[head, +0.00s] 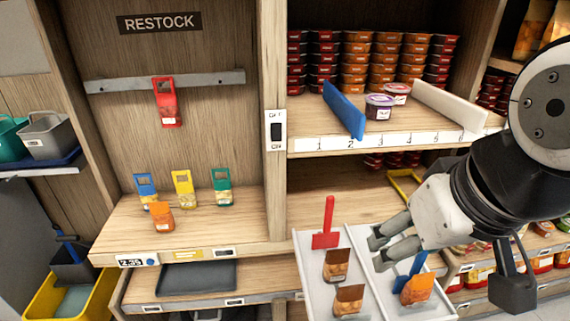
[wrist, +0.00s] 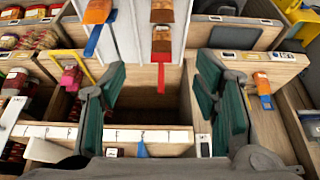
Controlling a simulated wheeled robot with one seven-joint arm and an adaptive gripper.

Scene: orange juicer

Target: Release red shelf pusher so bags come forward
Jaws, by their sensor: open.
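The red pusher (head: 326,232) stands upright at the back of the left lane of a white tray (head: 308,262). Two brown-orange bags, a rear one (head: 336,268) and a front one (head: 348,300), stand in that lane, with a small gap between pusher and rear bag. My gripper (head: 380,250) is open over the right lane, to the right of the red pusher. In the wrist view my gripper's dark green fingers (wrist: 160,85) are spread wide, and the red pusher (wrist: 161,70) shows between them.
A blue pusher (head: 410,268) and an orange bag (head: 416,290) stand in the right lane, close to my gripper. A numbered shelf (head: 400,140) with a blue divider (head: 344,110) is above. A red holder (head: 166,103) hangs on the left panel's rail.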

